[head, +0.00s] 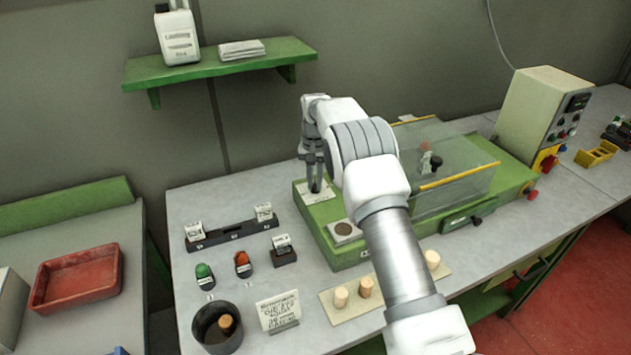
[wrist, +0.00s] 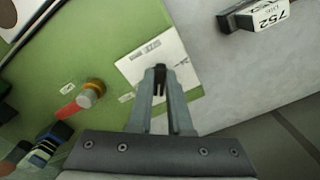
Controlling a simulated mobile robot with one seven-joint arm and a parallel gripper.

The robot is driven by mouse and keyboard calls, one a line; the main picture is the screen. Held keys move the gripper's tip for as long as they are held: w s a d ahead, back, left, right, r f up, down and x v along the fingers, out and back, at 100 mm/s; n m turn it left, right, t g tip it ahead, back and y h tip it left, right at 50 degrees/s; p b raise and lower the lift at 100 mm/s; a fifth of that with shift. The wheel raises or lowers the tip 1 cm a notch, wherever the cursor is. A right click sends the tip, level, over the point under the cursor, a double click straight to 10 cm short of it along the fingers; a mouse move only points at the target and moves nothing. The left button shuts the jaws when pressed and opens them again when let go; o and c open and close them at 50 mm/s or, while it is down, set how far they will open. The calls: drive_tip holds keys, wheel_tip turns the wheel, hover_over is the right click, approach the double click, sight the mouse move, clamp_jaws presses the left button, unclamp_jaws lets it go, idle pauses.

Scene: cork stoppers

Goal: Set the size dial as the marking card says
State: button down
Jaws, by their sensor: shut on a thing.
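My gripper (head: 315,178) points down at the left end of the green machine. Its fingers (wrist: 160,88) are shut on the black knob of the size dial (wrist: 159,70). The dial sits on a white plate (wrist: 138,62) with printed marks, which also shows under the fingers in the head view (head: 328,193). The fingers hide much of the knob, so I cannot read its setting. The marking card (head: 278,312) stands upright at the bench's front, with several lines of black text too blurred to read surely.
A green and an orange stopper-like knob (head: 242,262) stand near a black rack (head: 235,234) with number tags. A dark cup (head: 217,328) holds a cork. Corks stand on a pale board (head: 330,308). A clear guard (head: 455,172) covers the machine's middle. A red-handled brass knob (wrist: 88,95) is beside the dial.

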drive_tip(key=m, duration=0.5)
drive_tip(key=shift+w+a+r+m, duration=0.1)
drive_tip(key=shift+a+m, duration=0.05)
drive_tip(key=shift+m, duration=0.15)
drive_tip(key=m, duration=0.5)
drive_tip(key=shift+w+a+p, duration=0.1)
drive_tip(key=shift+w+p, duration=0.05)
drive_tip(key=shift+p, duration=0.2)
drive_tip(key=shift+m, duration=0.3)
drive_tip(key=c, duration=0.8)
unclamp_jaws()
drive_tip(key=shift+c, duration=0.2)
wheel_tip(320, 180, up, 17)
drive_tip(key=p, duration=0.1)
drive_tip(key=shift+r, duration=0.15)
